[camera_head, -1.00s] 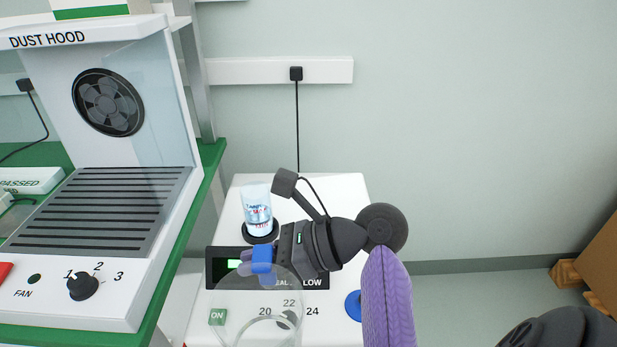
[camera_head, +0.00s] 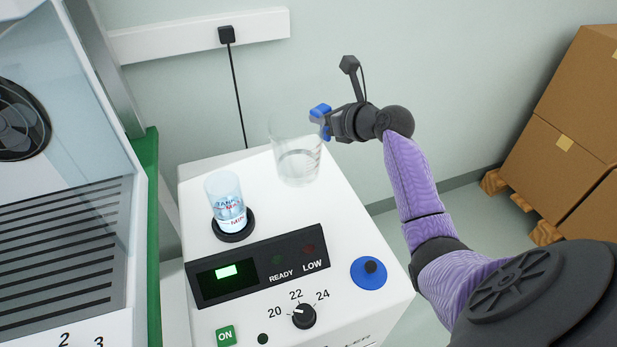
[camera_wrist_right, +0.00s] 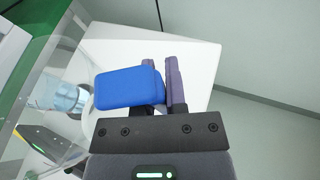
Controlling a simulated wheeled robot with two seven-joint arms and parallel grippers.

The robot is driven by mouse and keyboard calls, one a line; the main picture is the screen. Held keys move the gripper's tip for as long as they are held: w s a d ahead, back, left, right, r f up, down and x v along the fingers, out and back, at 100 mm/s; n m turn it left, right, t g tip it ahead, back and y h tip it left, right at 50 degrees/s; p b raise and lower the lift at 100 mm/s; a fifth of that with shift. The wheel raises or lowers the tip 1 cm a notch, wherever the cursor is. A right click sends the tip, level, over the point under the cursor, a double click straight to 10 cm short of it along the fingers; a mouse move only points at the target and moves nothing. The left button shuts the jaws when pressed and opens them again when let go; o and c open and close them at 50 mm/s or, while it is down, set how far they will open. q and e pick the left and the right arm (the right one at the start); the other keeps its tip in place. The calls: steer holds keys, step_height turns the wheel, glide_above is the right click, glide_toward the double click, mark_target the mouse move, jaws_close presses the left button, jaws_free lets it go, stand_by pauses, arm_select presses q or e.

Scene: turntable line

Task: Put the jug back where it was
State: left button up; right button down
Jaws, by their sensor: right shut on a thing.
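The clear jug (camera_head: 295,155) is roughly upright at the back right of the white machine's top. In the right wrist view, the gripper's fingers (camera_wrist_right: 152,86) are close together, and clear jug wall shows at the left. My left gripper is not in view.
The white machine (camera_head: 345,215) carries a clear tank (camera_head: 226,197) in a black ring, a display panel (camera_head: 255,268), a dial (camera_head: 304,315) and a blue cap (camera_head: 369,272). A hood (camera_head: 70,240) stands left; cardboard boxes (camera_head: 570,130) stand right. A power cord hangs behind.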

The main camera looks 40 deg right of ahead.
steer(key=shift+m+h, duration=0.3)
steer(key=shift+h, duration=0.1)
steer(key=f+b, duration=0.2)
steer(key=f, duration=0.1)
steer(key=d+f+b, duration=0.1)
steer(key=f+b, duration=0.1)
steer(key=f, duration=0.2)
steer(key=d+f+b, duration=0.1)
steer(key=f+b, duration=0.2)
steer(key=shift+f, duration=0.15)
steer(key=shift+r, duration=0.2)
steer(key=c, duration=0.7)
jaws_free()
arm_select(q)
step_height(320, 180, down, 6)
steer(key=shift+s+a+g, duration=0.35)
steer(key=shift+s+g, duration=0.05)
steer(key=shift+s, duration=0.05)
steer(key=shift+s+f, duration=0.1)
